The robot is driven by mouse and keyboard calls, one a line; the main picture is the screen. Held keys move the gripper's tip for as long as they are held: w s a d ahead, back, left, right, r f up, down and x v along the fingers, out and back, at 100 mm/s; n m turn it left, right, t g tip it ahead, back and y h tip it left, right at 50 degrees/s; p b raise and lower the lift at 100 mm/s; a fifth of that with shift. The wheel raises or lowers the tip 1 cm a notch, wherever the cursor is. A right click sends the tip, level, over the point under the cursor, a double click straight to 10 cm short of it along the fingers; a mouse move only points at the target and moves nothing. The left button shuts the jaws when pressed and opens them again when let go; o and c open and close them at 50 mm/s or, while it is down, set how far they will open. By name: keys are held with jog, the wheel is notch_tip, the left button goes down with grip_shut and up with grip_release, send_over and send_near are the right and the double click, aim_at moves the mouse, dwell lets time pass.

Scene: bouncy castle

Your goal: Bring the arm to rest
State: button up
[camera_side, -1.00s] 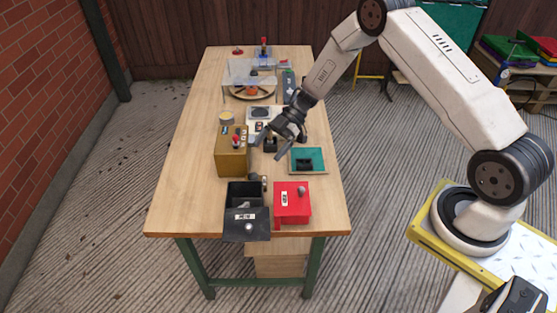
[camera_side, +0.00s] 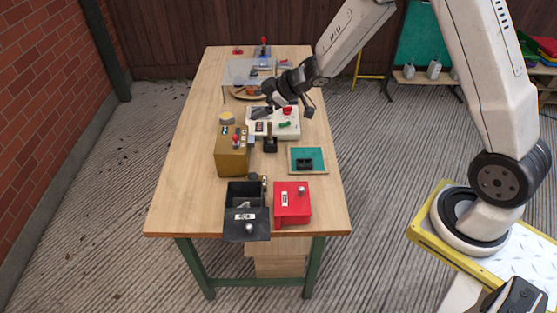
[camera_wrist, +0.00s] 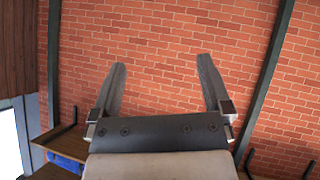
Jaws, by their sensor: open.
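My gripper (camera_side: 285,106) is open and empty, raised above the far half of the wooden table (camera_side: 190,190) in the side view. It hangs over a white panel (camera_side: 287,128) with a red button and a green part. In the wrist view my gripper (camera_wrist: 162,95) shows its two fingers spread apart with nothing between them. That camera faces a red brick wall (camera_wrist: 165,45). My arm reaches in from the right side.
A brown box (camera_side: 231,155) with a red knob, an open black bin (camera_side: 246,205), a red box (camera_side: 293,205) and a teal board (camera_side: 308,158) stand nearer the front. A clear stand (camera_side: 243,72) is behind. The table's left strip is clear.

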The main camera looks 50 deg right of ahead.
jog(key=s+r+m+g+h, duration=0.1)
jog(key=s+m+g+h, duration=0.3)
jog(key=s, duration=2)
jog(key=m+g, duration=0.2)
jog(key=m, duration=0.3)
jog(key=shift+d+r+m+g+h, duration=0.2)
jog(key=shift+r+m+g+h, duration=0.1)
jog(key=shift+h, duration=0.1)
